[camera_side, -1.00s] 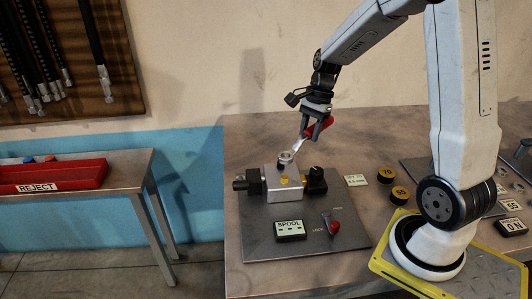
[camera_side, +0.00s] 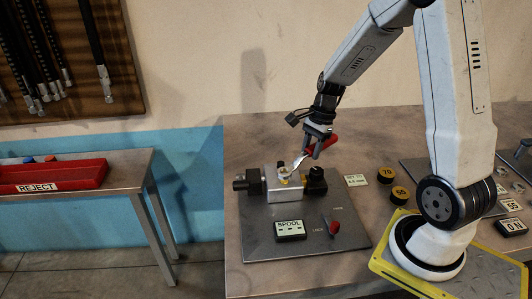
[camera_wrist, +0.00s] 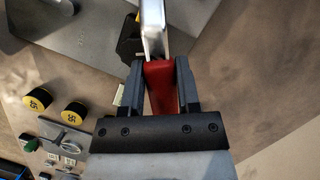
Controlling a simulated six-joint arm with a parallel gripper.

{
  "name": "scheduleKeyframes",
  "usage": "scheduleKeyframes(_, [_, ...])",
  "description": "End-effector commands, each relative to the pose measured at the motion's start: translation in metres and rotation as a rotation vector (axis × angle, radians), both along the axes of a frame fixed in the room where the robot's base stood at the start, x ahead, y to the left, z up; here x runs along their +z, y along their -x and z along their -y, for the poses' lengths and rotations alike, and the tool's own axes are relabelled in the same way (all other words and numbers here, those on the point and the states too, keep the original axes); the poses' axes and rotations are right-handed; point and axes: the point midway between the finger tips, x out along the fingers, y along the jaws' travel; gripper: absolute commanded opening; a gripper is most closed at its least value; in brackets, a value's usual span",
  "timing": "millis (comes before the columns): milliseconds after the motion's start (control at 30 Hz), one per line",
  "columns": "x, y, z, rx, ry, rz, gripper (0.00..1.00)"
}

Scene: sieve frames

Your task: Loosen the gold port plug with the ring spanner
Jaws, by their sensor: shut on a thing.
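My gripper (camera_side: 317,138) is shut on the red handle of the ring spanner (camera_side: 329,146), and the handle also shows between the fingers in the wrist view (camera_wrist: 162,85). The spanner's silver shaft slants down left to its ring end, which is at the top of the silver valve block (camera_side: 284,192). The ring appears around or right over the gold port plug (camera_side: 284,178); I cannot tell how far it is seated. Only a little gold shows there. In the wrist view the ring end is out of frame.
Black-and-yellow weights (camera_side: 386,175) and a small sign (camera_side: 356,181) stand to the right. A red REJECT tray (camera_side: 75,178) is on the left side table.

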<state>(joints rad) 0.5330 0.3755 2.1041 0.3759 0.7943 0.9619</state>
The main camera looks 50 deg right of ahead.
Motion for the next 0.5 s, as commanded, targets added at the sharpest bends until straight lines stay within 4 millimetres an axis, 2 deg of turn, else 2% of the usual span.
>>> scheduleKeyframes(500, [0.001, 0.041, -0.019, -0.469, 0.000, 0.002, 0.00])
